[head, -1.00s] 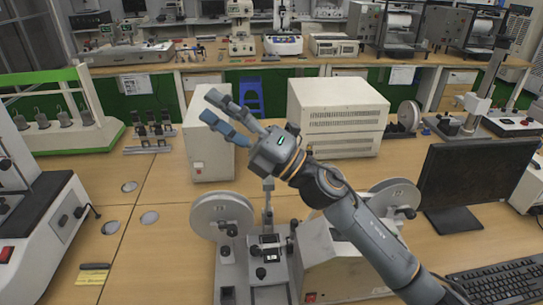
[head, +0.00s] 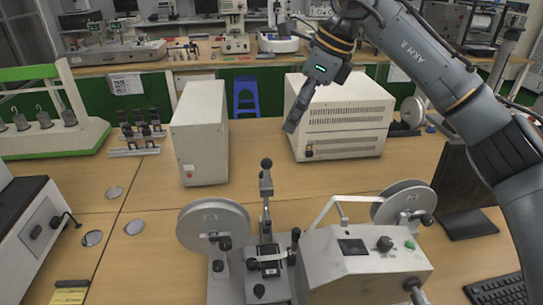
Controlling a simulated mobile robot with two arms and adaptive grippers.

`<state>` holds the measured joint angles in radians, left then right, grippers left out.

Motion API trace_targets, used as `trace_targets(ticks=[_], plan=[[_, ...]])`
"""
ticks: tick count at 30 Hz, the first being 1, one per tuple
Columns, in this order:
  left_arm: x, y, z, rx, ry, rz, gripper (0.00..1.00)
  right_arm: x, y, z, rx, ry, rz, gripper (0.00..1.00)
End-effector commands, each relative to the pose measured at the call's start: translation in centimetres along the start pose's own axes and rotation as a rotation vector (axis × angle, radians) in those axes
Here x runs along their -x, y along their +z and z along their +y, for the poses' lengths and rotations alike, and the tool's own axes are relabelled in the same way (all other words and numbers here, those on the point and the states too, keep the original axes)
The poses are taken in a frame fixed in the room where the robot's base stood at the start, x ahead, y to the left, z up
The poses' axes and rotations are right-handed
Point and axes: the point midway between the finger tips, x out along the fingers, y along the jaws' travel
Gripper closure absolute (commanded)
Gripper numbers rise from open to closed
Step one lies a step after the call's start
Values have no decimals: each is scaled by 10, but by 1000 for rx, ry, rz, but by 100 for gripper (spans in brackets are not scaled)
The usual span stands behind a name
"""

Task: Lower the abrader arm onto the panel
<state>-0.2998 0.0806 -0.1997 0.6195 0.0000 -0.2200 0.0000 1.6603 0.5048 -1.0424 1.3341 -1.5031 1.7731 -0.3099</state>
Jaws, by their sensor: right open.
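The abrader (head: 330,262) stands at the front centre, a grey machine with two round reels and a control box. Its slim upright arm with a black ball knob (head: 266,185) is raised between the left reel (head: 214,226) and the control box. A small dark plate (head: 271,268), probably the panel, lies at the foot of this arm, partly covered by a black-knobbed fitting. My right gripper (head: 299,108) is open and empty, pointing down, above and apart from the knob. Only one finger shows clearly. My left gripper is not in view.
A white box (head: 199,135) and a vented white instrument (head: 341,120) stand behind the abrader. A dark monitor (head: 462,190) and a keyboard (head: 497,290) are at the right.

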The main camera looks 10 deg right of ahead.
Motion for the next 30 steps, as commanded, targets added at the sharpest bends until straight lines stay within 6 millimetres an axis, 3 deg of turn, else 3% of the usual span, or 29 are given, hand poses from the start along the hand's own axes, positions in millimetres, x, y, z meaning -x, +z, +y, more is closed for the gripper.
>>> trace_targets(ticks=[9, 15, 21, 30], plan=[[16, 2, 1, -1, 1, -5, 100, -67, 1, 2, 2, 7, 1, 54], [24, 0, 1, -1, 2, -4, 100, -102, 2, 2, 2, 7, -1, 54], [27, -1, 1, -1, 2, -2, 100, -119, 1, 2, 2, 4, -2, 54], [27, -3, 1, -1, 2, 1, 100, -122, 1, 2, 2, 3, -3, 54]])
